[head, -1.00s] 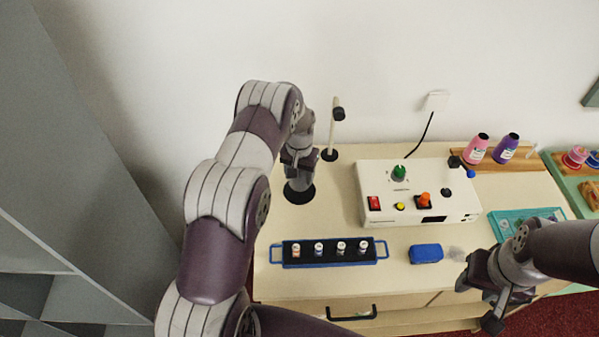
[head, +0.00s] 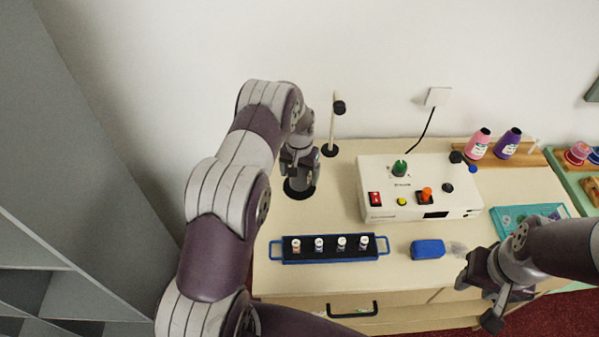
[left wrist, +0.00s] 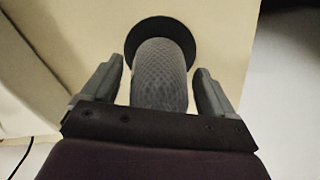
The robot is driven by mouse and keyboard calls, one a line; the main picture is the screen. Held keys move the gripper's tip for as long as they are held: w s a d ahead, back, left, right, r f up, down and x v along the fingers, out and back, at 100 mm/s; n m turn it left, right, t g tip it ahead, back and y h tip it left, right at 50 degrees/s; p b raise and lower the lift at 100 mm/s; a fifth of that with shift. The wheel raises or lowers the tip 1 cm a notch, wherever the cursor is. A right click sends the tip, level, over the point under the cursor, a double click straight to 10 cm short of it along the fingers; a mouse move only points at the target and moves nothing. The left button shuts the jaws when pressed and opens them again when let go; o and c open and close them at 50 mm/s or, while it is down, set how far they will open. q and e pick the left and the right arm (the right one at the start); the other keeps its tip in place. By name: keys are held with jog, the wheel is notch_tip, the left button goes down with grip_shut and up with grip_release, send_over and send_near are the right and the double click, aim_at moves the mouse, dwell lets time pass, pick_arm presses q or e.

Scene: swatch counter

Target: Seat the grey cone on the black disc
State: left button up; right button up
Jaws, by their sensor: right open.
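The grey cone (left wrist: 160,75) has a patterned, textured surface and stands over the black disc (left wrist: 193,38) in the left wrist view. The disc's dark rim shows around the cone's far end. In the head view the disc (head: 290,194) lies on the counter's left part, and the cone is mostly hidden by my gripper. My left gripper (left wrist: 158,85) is open, one finger on each side of the cone with narrow gaps. It also shows in the head view (head: 299,168). My right gripper (head: 484,294) is open and empty over the counter's front right.
A white control box (head: 417,187) stands right of the disc. A thin post (head: 331,128) rises behind it. A blue-handled rack (head: 328,257) with several small vials and a blue block (head: 427,249) lie in front. Spools (head: 478,144) stand at the back right.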

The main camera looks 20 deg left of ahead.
pick_arm(q)
jog(key=shift+r, duration=0.25)
notch_tip(320, 180, up, 12)
jog(key=b, duration=0.3)
jog(key=shift+r, duration=0.1)
dwell(0.3)
jog(key=s+d+r, duration=0.1)
jog(key=s+d, duration=0.1)
jog(key=s, duration=0.6)
jog(key=s+d+r+t, duration=0.1)
jog(key=s+d, duration=0.2)
jog(key=s, duration=0.5)
jog(key=s+d+r, duration=0.1)
jog(key=s+d, duration=0.1)
jog(key=s, duration=0.6)
jog(key=shift+s+d+r+m, duration=0.15)
jog(key=shift+d+r+m, duration=0.15)
jog(key=shift+d+r, duration=0.1)
